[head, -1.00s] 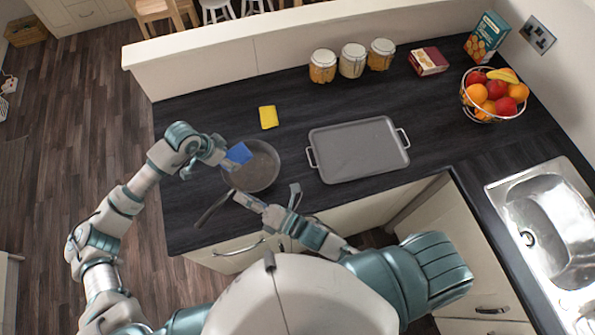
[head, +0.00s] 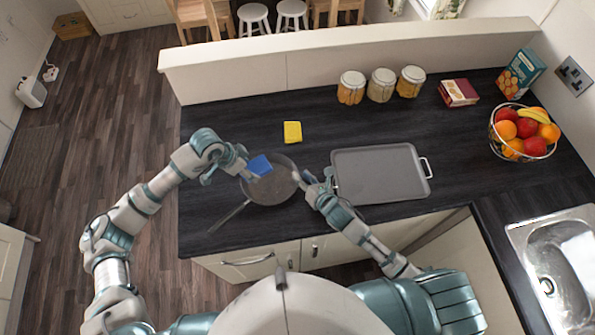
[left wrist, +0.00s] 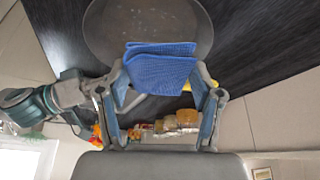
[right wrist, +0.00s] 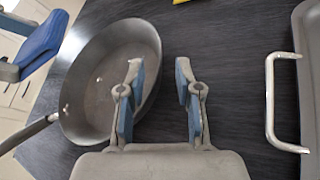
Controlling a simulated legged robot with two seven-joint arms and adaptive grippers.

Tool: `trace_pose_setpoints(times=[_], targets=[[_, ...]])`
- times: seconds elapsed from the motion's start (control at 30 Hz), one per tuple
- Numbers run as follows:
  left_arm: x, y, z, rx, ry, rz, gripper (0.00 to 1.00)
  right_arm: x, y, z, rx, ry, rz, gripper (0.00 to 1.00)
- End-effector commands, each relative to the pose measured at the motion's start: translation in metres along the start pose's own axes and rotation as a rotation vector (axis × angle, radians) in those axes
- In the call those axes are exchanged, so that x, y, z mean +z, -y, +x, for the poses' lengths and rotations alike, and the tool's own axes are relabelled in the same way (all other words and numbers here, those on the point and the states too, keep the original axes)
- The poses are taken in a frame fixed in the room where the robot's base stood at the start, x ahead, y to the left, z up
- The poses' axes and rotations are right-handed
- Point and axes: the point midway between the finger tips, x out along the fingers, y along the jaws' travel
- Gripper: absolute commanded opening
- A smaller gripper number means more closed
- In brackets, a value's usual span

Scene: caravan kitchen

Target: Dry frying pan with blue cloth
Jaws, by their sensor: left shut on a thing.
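The dark frying pan (head: 270,190) lies on the black worktop, its handle (head: 228,217) pointing to the front left. My left gripper (head: 248,170) is shut on the folded blue cloth (head: 259,165) at the pan's far left side. The cloth also shows between the fingers in the left wrist view (left wrist: 160,68); whether it touches the pan is unclear. My right gripper (head: 308,184) is open and empty at the pan's right rim.
A grey tray (head: 385,180) with handles lies close right of my right gripper. A yellow sponge (head: 292,132) lies behind the pan. Jars (head: 381,85), a red box (head: 458,93) and a fruit bowl (head: 523,132) stand further back and right. The worktop left of the pan is clear.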

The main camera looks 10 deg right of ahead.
Motion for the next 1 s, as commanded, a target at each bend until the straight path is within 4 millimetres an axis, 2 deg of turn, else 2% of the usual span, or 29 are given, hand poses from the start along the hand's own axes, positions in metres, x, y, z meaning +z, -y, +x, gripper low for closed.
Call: trace_pose_setpoints(times=[0.1,0.27,0.63,0.77,1.0], targets=[[0.000,0.000,0.000,-0.001,0.000,0.000,0.28,0.000,-0.001,0.020,0.001,0.001,0.003,0.34],[0.000,-0.001,-0.001,-0.001,0.000,0.000,0.28,0.000,-0.001,0.036,0.001,0.000,0.003,0.34],[0.000,-0.001,-0.001,-0.001,0.000,0.000,0.28,0.000,-0.001,0.041,0.002,0.000,0.001,0.34],[0.000,-0.001,-0.001,-0.001,0.000,0.000,0.28,0.000,-0.001,0.041,0.002,0.000,0.001,0.02],[0.000,0.000,0.000,-0.001,0.000,0.000,0.28,-0.001,-0.001,0.041,0.002,-0.001,0.001,0.00]])
